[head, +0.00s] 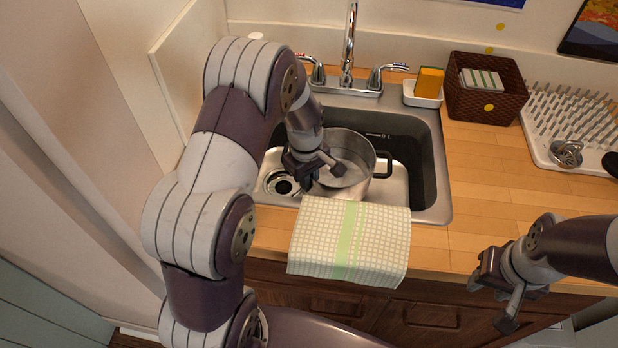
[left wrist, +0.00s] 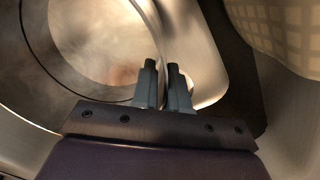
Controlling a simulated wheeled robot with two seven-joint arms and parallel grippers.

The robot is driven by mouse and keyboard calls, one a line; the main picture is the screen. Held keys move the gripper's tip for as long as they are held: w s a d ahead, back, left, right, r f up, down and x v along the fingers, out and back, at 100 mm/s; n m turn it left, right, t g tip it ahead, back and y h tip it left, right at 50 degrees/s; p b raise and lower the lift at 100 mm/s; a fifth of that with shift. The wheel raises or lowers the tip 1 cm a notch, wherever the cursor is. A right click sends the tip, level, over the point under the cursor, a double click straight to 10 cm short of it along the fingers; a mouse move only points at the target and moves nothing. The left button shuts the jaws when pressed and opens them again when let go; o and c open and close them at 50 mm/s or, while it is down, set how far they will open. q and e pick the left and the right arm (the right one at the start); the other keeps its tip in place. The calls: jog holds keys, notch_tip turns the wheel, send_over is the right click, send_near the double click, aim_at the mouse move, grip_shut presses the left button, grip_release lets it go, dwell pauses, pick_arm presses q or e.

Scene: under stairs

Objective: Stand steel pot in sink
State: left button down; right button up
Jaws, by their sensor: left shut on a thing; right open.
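The steel pot (head: 345,185) is inside the sink (head: 433,190), roughly upright, with a dark handle at its right. I cannot tell whether its base rests on the sink floor. My left gripper (head: 321,172) is shut on the pot's near-left rim, with the arm reaching down over the basin. In the left wrist view, the left fingers (left wrist: 162,82) straddle the wall of the pot (left wrist: 95,45). The arm and gripper hide part of the pot's left side. My right gripper (head: 491,302) is open and empty, in front of the counter's edge at the right.
A checked towel (head: 350,240) hangs over the sink's front edge. The faucet (head: 348,60) stands behind the basin. A sponge dish (head: 422,95), a brown basket (head: 487,100) and a dish rack (head: 572,125) stand to the right.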

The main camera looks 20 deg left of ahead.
pick_arm(q)
jog(key=c, duration=1.1)
grip_release()
jog(key=shift+c, duration=0.2)
notch_tip(320, 180, up, 12)
jog(key=s, duration=0.1)
jog(key=s+d+m, duration=0.1)
jog(key=s+m, duration=0.3)
jog(key=s+d+f+m, duration=0.1)
jog(key=s+m, duration=0.3)
jog(key=s, duration=0.1)
jog(key=s+d+m+t, duration=0.1)
jog(key=s+m, duration=0.3)
jog(key=s, duration=0.1)
jog(key=shift+s+d+f, duration=0.15)
jog(key=shift+s+d, duration=0.1)
jog(key=shift+f, duration=0.1)
